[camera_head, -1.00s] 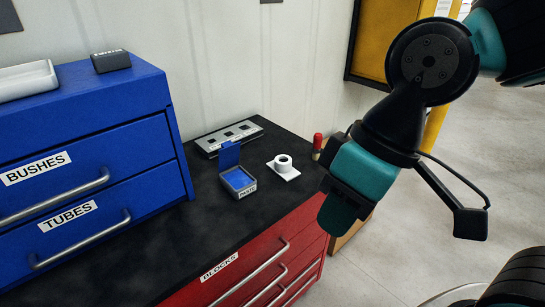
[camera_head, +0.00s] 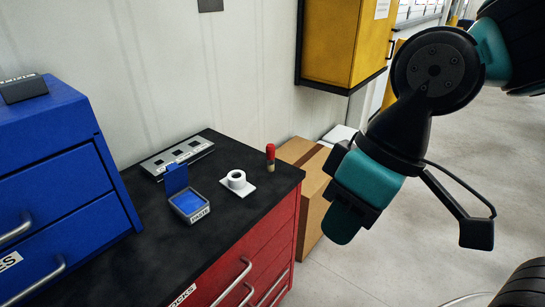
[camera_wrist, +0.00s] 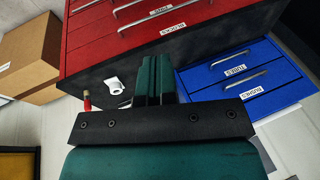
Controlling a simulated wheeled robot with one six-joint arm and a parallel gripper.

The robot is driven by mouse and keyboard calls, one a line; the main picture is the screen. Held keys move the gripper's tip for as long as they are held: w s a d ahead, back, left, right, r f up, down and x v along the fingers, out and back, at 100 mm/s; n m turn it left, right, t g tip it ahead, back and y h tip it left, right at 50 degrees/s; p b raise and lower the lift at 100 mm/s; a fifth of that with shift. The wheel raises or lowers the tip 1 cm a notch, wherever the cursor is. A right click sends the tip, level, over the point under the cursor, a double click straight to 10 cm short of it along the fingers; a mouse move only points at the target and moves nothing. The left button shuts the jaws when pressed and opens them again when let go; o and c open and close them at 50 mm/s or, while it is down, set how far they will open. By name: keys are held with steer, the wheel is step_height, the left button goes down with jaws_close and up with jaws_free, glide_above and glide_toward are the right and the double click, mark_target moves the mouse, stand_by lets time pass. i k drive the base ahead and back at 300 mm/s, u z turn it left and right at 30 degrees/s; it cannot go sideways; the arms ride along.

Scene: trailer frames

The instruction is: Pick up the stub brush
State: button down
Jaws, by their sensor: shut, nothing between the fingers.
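The stub brush looks to be the small upright piece with a red top and a tan lower end (camera_head: 270,157), standing near the right end of the black bench top (camera_head: 225,215). It also shows in the wrist view (camera_wrist: 87,101), left of my gripper's fingers. My gripper (camera_head: 340,222) hangs to the right of the bench in the head view, apart from the brush. In the wrist view my gripper's fingers (camera_wrist: 155,75) are together, with nothing between them.
A white ring on a square base (camera_head: 237,181), an open blue-lidded paste box (camera_head: 189,205) and a grey slotted rail (camera_head: 178,158) are on the bench. A blue drawer cabinet (camera_head: 60,170) stands left. A cardboard box (camera_head: 312,190) and a yellow cabinet (camera_head: 345,40) are beyond.

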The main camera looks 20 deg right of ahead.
mark_target(270, 148)
steer(key=z, duration=1.5)
steer(key=i, duration=1.8)
steer(key=u, duration=3.75)
